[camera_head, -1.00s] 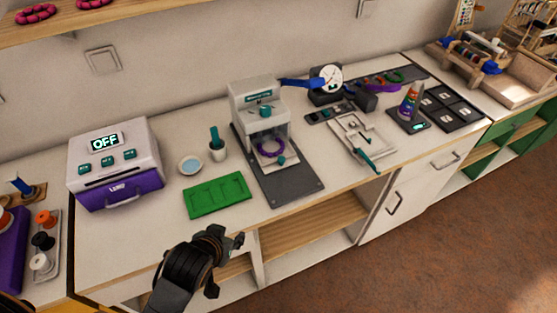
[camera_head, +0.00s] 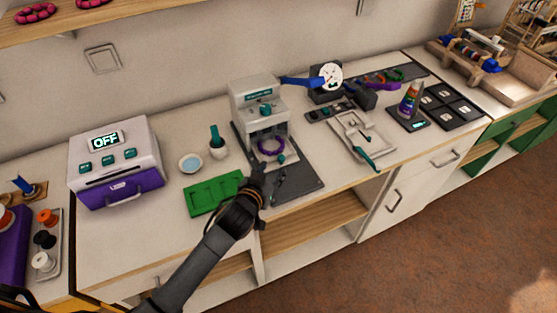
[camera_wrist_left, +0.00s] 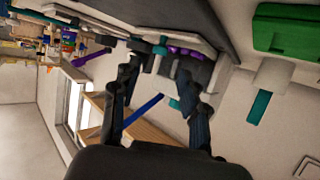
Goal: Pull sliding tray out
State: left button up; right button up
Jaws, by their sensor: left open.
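The grey-white press machine (camera_head: 257,95) stands on a dark base plate (camera_head: 305,183) in the middle of the counter. Its pale sliding tray (camera_head: 288,155) holds a purple ring (camera_head: 271,147) and has a teal knob (camera_head: 281,159) at its front. My left gripper (camera_head: 268,177) is open and empty, just in front of the tray and over the base plate. In the left wrist view its two fingers (camera_wrist_left: 160,65) are spread, with a teal knob (camera_wrist_left: 160,49) and purple ring (camera_wrist_left: 186,52) near the tips. I cannot tell whether they touch. My right gripper is out of view.
A green board (camera_head: 205,196) lies left of my left gripper. A white frame with a teal handle (camera_head: 367,157) lies right of the press. The counter's front edge is close.

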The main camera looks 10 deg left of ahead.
aim_at(280, 160)
pick_arm(q)
jog(key=x, duration=0.6)
jog(key=shift+w+f, duration=0.15)
jog(key=shift+w, duration=0.05)
jog(key=shift+c, duration=0.5)
grip_shut()
